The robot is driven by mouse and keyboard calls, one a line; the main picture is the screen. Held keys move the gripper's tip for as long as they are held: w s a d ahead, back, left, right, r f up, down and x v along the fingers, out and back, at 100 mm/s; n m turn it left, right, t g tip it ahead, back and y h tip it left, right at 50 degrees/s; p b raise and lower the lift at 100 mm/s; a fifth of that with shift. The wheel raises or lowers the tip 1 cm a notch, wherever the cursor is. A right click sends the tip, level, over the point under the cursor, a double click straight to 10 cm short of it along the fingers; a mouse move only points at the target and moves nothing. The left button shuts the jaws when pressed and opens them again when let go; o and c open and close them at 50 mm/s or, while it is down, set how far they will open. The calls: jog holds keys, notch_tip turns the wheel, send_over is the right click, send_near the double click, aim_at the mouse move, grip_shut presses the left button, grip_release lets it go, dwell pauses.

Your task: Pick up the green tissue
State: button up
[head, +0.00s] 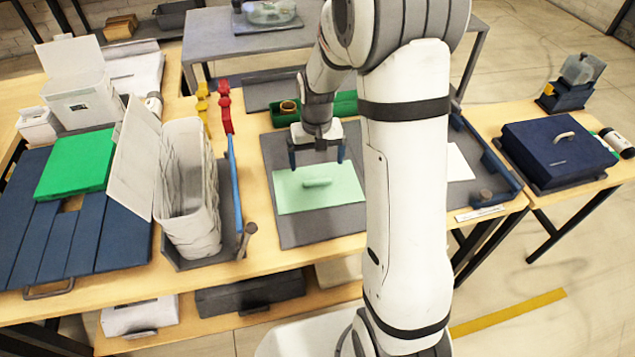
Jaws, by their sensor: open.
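The green tissue (290,196) is a pale green flat sheet on the dark grey mat (297,232) in the middle of the table. I cannot tell how high the fingertips are above the tissue.
An open white bag (186,190) in a dark holder stands left of the mat. A bright green folded item (76,165) lies on a blue slatted board (73,237) at far left. A dark blue box (558,150) sits on the right table. A green tray (342,105) lies behind my gripper.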

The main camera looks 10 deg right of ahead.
aim_at(317, 180)
notch_tip(317, 180, down, 7)
jog(key=shift+f+p, duration=0.1)
jog(key=shift+p, duration=0.3)
jog(key=shift+s, duration=0.1)
jog(key=shift+c, duration=0.2)
jog(key=c, duration=1)
